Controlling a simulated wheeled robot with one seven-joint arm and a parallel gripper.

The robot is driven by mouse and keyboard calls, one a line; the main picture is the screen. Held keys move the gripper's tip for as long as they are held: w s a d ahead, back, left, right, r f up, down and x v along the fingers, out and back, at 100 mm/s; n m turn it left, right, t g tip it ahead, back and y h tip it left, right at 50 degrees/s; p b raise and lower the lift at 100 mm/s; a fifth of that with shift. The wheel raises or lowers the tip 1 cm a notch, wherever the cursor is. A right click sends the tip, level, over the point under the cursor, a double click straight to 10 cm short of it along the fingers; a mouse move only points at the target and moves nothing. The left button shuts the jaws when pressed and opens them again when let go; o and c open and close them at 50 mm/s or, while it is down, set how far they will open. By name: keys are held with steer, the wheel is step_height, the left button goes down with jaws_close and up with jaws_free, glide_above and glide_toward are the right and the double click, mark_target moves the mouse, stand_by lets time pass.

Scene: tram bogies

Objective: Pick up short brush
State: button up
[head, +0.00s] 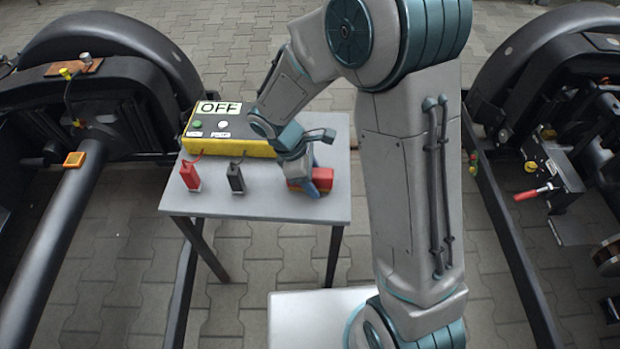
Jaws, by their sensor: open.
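My gripper (312,188) is low over the right part of the grey table, pointing down, its blue fingers open.
The grey table (262,205) also holds a yellow and black box marked OFF (232,145), a red clamp (190,176) and a black clamp (236,178). Dark bogies flank it at left (125,88) and right (560,60). The paved floor in front is partly open.

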steer(key=shift+f, duration=0.2)
stand_by(0.4)
steer(key=c, duration=1.1)
